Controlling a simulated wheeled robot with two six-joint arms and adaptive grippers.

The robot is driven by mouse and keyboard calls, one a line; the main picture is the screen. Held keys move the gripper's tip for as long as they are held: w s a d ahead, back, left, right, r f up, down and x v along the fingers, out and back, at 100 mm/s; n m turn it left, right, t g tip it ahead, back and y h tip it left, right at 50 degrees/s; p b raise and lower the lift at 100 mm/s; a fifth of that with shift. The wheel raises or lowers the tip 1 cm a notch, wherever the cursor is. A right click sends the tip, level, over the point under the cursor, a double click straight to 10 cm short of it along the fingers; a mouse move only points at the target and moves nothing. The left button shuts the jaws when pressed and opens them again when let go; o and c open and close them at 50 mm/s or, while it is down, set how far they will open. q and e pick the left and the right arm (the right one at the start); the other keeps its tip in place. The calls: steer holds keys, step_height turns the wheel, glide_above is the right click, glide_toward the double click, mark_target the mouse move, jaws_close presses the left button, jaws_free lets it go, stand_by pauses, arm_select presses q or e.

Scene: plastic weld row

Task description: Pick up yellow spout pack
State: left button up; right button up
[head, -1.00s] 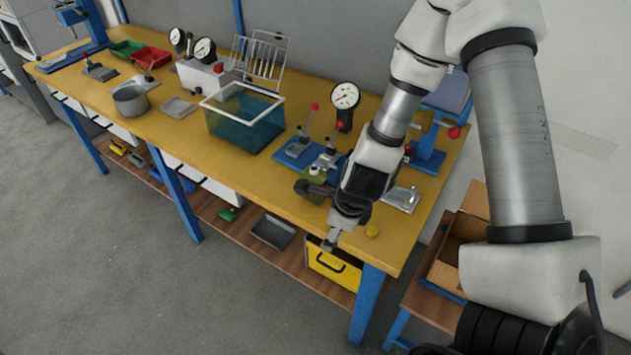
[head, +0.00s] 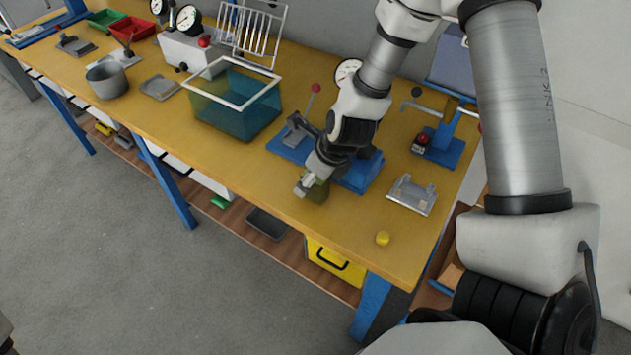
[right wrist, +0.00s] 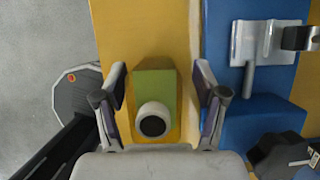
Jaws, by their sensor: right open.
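A small olive-green pack (head: 318,192) stands on the yellow bench near its front edge, partly hidden by my right gripper (head: 308,183). In the right wrist view the pack (right wrist: 153,82) looks green, with a white round spout (right wrist: 154,119) that has a dark opening facing the camera. My right gripper (right wrist: 160,98) is open, with one finger on each side of the pack and a visible gap to each. My left gripper is not in view.
Blue fixtures with levers (head: 290,145) stand just behind the pack. A silver metal bracket (head: 412,194) lies to the right. A clear teal tank (head: 235,112) with a white rim stands to the left.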

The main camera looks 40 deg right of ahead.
steer(key=shift+s+a+r, duration=0.1)
steer(key=shift+a+r, duration=0.05)
steer(key=shift+a, duration=0.05)
steer(key=shift+s, duration=0.1)
steer(key=c, duration=0.3)
jaws_close()
step_height(320, 180, up, 10)
steer(key=p, duration=0.6)
steer(key=shift+r+p, duration=0.1)
steer(key=shift+p, duration=0.25)
